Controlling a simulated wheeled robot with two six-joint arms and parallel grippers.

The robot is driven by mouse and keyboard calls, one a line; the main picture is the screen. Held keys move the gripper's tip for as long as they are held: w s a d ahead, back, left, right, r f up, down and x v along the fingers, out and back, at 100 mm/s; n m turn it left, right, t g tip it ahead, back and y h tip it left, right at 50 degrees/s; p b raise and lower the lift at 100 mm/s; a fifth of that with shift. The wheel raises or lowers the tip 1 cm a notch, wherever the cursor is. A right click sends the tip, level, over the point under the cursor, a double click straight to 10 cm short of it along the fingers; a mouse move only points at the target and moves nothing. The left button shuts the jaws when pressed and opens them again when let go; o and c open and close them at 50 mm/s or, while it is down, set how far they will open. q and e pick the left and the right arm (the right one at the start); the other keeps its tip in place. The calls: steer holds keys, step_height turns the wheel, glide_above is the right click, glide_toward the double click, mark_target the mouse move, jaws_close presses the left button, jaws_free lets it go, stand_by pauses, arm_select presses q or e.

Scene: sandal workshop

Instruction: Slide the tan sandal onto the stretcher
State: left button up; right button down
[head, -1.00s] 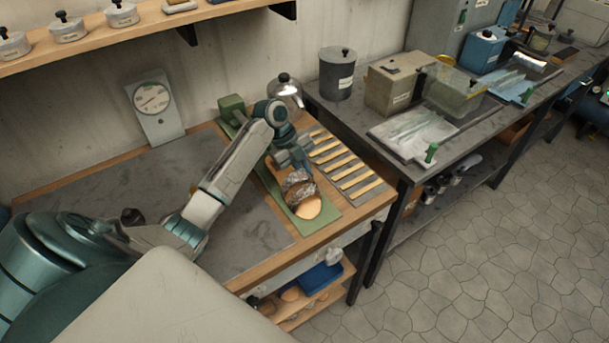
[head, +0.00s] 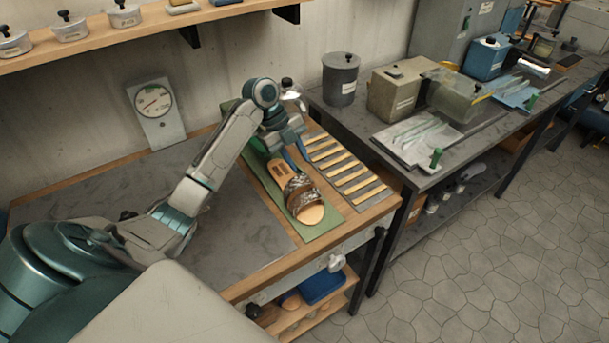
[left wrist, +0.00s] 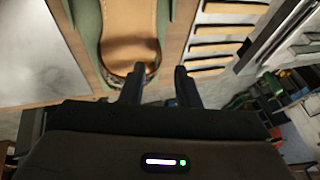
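The tan sandal (head: 311,213) lies with its pale toe toward the front edge of the bench and dark patterned straps across its middle. It rests along a long green base (head: 324,228), which appears to belong to the stretcher; whether the sandal is fitted on it I cannot tell. In the left wrist view the tan insole (left wrist: 130,20) and rounded heel end show. My left gripper (head: 291,151) is at the sandal's rear end. In the left wrist view its fingers (left wrist: 160,70) are apart with nothing gripped; the left finger overlaps the sandal's edge. My right gripper is out of view.
A rack of wooden strips (head: 345,168) lies right of the green base. A dial gauge (head: 154,103) stands at the wall. A dark side bench (head: 410,165) holds a canister (head: 340,80) and boxes. The grey bench mat (head: 110,195) is clear left of my arm.

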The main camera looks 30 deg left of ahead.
arm_select(q)
steer(key=b+v, duration=0.1)
steer(key=v, duration=0.4)
steer(key=shift+a+r, duration=0.15)
steer(key=shift+r, duration=0.15)
